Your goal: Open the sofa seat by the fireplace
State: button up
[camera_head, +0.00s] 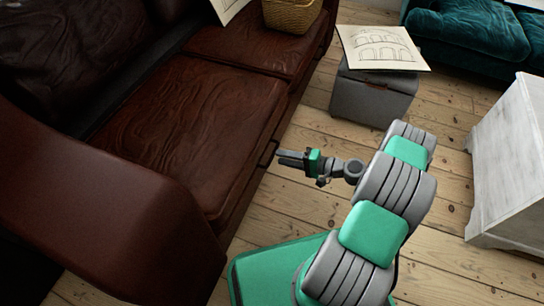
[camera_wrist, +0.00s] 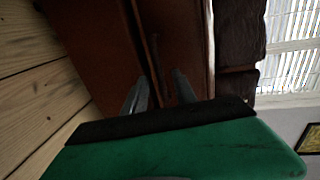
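A brown leather sofa (camera_head: 190,125) fills the left of the head view, with a near seat cushion (camera_head: 195,135) and a far seat cushion (camera_head: 258,42). Both seats lie flat. A dark handle (camera_head: 267,155) is on the front of the near seat. My gripper (camera_head: 281,158) is level with the sofa front, its fingertips close to this handle. In the wrist view the two fingers (camera_wrist: 160,94) are apart, with the dark handle (camera_wrist: 157,60) ahead and between their lines. Contact with the handle cannot be told. No fireplace is recognisable.
A grey storage box (camera_head: 372,98) with a drawing (camera_head: 383,48) on top stands beyond my arm. A wicker basket (camera_head: 291,14) sits on the far seat. A white cabinet-like piece (camera_head: 510,165) is at right, a teal sofa (camera_head: 468,30) behind. Bare floorboards (camera_head: 300,205) lie between.

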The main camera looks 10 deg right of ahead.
aim_at(272, 155)
jog(key=b+x, duration=0.1)
jog(key=x, duration=0.3)
jog(key=shift+w+a+f, duration=0.1)
jog(key=shift+w+a, duration=0.15)
jog(key=shift+a, duration=0.05)
jog(key=shift+c, duration=0.3)
grip_shut()
dwell(0.8)
